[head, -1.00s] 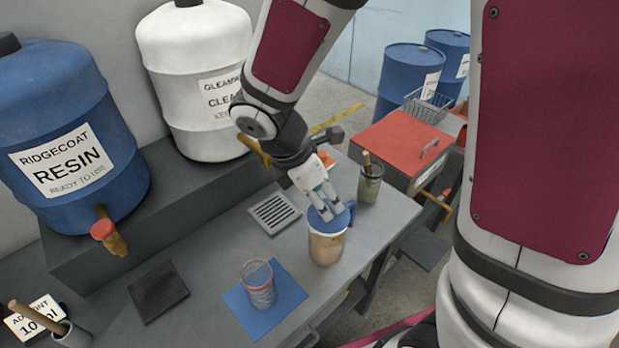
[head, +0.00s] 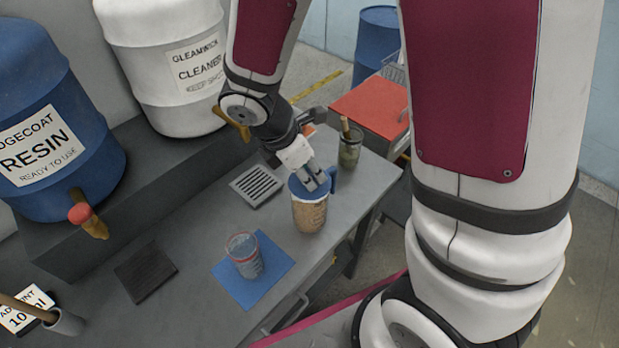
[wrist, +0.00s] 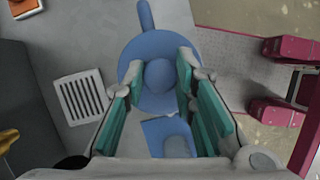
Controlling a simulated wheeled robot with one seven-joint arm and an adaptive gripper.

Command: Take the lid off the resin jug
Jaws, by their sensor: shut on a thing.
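The resin jug (head: 309,214) is a tan, see-through vessel standing on the bench near its right edge. Its round blue lid (head: 296,187) sits on top, and a blue handle (head: 333,177) sticks out at the side. My gripper (head: 318,180) points down at the lid from above. In the wrist view, the lid (wrist: 133,62) has a round knob (wrist: 160,75) between my two green-padded fingers (wrist: 157,88). My gripper is shut on this knob. The lid appears to rest on the jug's rim; I cannot see any gap.
A clear cup (head: 243,256) stands on a blue mat (head: 278,266) left of the jug. A grey-green pot with a stick (head: 350,150) stands behind it. A slotted grate (head: 256,186) and a dark pad (head: 145,272) lie on the bench. Resin (head: 60,130) and cleaner (head: 165,65) drums stand behind.

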